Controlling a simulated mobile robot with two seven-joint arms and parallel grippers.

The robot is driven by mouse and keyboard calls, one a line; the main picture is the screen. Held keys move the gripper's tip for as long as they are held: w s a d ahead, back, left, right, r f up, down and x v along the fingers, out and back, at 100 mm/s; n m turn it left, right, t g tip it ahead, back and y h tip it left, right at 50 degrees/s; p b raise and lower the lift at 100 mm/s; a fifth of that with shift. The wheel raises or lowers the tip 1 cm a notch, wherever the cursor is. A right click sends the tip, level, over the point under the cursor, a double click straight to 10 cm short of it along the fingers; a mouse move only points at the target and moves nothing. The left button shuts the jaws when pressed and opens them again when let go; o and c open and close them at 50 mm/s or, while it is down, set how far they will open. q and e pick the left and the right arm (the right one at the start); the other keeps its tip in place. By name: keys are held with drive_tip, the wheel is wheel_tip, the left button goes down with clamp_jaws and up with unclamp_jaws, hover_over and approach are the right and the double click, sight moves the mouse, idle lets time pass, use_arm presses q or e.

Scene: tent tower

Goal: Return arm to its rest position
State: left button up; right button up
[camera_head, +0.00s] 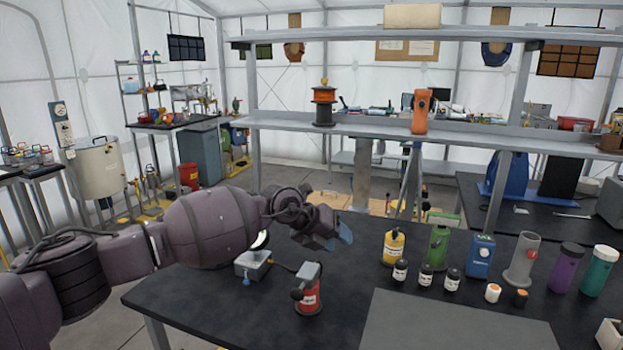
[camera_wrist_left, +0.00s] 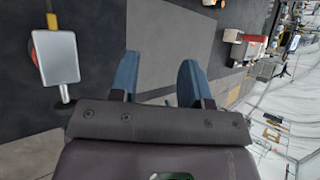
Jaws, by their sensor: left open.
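My left arm comes in from the left in the head view and reaches over the left part of the black table (camera_head: 200,305). My left gripper (camera_head: 345,232) is above the table's far edge, with its blue fingers pointing right. In the left wrist view its two blue fingers (camera_wrist_left: 157,82) stand apart with nothing between them. A small grey device (camera_head: 254,266) and a grey and red device (camera_head: 308,288) stand on the table below the gripper. My right gripper does not show in either view.
Several bottles and canisters, among them a yellow one (camera_head: 393,247), a green one (camera_head: 437,247) and a blue one (camera_head: 480,256), stand right of the gripper. A grey mat (camera_head: 450,325) lies at the front. A raised shelf (camera_head: 380,127) runs behind the table.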

use_arm(q)
drive_tip(key=s+d+r+n+h, duration=0.2)
drive_tip(key=s+d+r+h, duration=0.3)
drive_tip(key=s+d+h, duration=0.15)
drive_tip(key=s+a+f+n+t+y, duration=0.35)
drive_tip(key=a+f+n, duration=0.25)
drive_tip(key=a+n, duration=0.35)
drive_tip(key=s+a+f+n+t+y, duration=0.25)
drive_tip(key=a+f+n+t, duration=0.3)
drive_tip(key=a+n, duration=0.35)
drive_tip(key=s+a+f+n+t+y, duration=0.2)
drive_tip(key=a+f+n+t+y, duration=0.15)
drive_tip(key=a+f+n, duration=0.55)
drive_tip(key=s+a+f+n+g+y, duration=0.2)
drive_tip(key=s+f, duration=0.6)
drive_tip(key=s, duration=0.4)
drive_tip(key=s+a+f+n+g+y, duration=0.3)
drive_tip(key=s+a+f+n, duration=0.3)
drive_tip(key=s, duration=0.6)
drive_tip(key=a+f+y, duration=0.1)
drive_tip(key=a+f, duration=0.1)
drive_tip(key=a, duration=0.1)
drive_tip(key=shift+s+a+f, duration=0.2)
drive_tip(key=shift+s, duration=0.2)
